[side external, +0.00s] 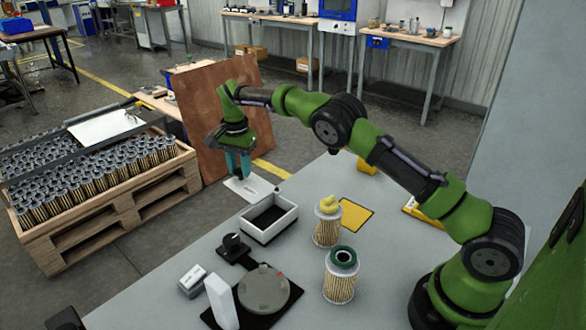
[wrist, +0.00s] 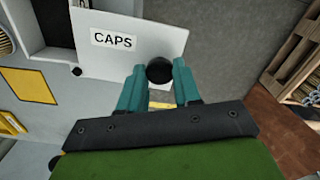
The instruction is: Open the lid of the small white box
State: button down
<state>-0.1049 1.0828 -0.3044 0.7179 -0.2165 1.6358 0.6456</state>
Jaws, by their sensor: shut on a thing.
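The small white box (side external: 262,236) stands on the grey table with its top uncovered and its dark inside showing. It also shows in the wrist view (wrist: 48,55), partly cut off by the frame edge. Its white lid (side external: 246,188), labelled "CAPS" in the wrist view (wrist: 150,40), is off the opening, at the box's far side in the side view. Whether the lid still touches the box I cannot tell. My gripper (side external: 239,174) has its teal fingers shut on the lid's round black knob (wrist: 159,70), one finger on each side.
Two pleated filter cartridges (side external: 340,283) stand right of the box, one topped with yellow. A yellow square (side external: 354,215) lies behind them. A grey disc (side external: 264,289) on a black base and a small black stand (side external: 234,245) are nearer. A pallet of cartridges (side external: 90,180) stands left.

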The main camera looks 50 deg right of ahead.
dwell(0.3)
jog(key=c, duration=0.8)
grip_release()
notch_tip(320, 180, up, 8)
jog(key=shift+f, duration=0.25)
jog(key=shift+d, duration=0.1)
